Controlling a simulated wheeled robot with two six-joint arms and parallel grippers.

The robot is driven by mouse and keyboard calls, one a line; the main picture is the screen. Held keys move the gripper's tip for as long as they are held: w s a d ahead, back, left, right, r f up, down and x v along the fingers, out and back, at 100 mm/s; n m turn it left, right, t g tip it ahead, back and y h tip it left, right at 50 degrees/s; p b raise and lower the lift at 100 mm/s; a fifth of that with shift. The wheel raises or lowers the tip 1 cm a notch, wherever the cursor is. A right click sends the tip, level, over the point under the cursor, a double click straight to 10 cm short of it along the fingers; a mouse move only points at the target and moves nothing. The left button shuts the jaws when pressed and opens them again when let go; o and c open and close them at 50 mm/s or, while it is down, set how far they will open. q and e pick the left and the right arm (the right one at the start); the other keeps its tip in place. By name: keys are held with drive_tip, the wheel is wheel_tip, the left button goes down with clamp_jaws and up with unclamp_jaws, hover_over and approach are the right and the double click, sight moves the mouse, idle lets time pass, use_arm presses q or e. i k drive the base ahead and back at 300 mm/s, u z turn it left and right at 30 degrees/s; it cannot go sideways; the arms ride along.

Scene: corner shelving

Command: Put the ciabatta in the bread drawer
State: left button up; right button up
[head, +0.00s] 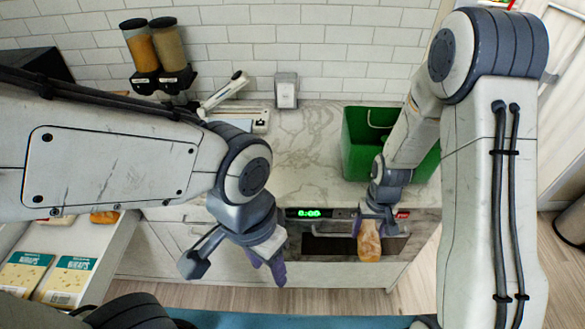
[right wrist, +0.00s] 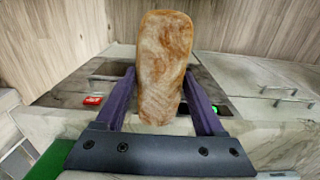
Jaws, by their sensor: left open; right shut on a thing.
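The ciabatta (head: 369,243) is a brown, floury loaf hanging in front of the oven. My right gripper (head: 373,217) is shut on it, and in the right wrist view the ciabatta (right wrist: 163,65) sits between the two purple fingers, its far end sticking out past them. My left gripper (head: 234,266) is open and empty, left of the loaf and in front of the cabinet fronts. I cannot tell which part is the bread drawer. A white open drawer or shelf (head: 118,250) at lower left holds packets and a bread-like item (head: 104,217).
The oven (head: 335,246) with a green display is under the marble counter (head: 305,160). A green bin (head: 356,145) stands on the counter at right, partly behind my right arm. Dispensers (head: 155,50) and a scale (head: 240,115) stand at the back left. Wooden floor shows below.

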sight(44, 279)
drive_tip(key=u, duration=1)
drive_tip(key=i, duration=1.15)
drive_tip(key=u, duration=1.9)
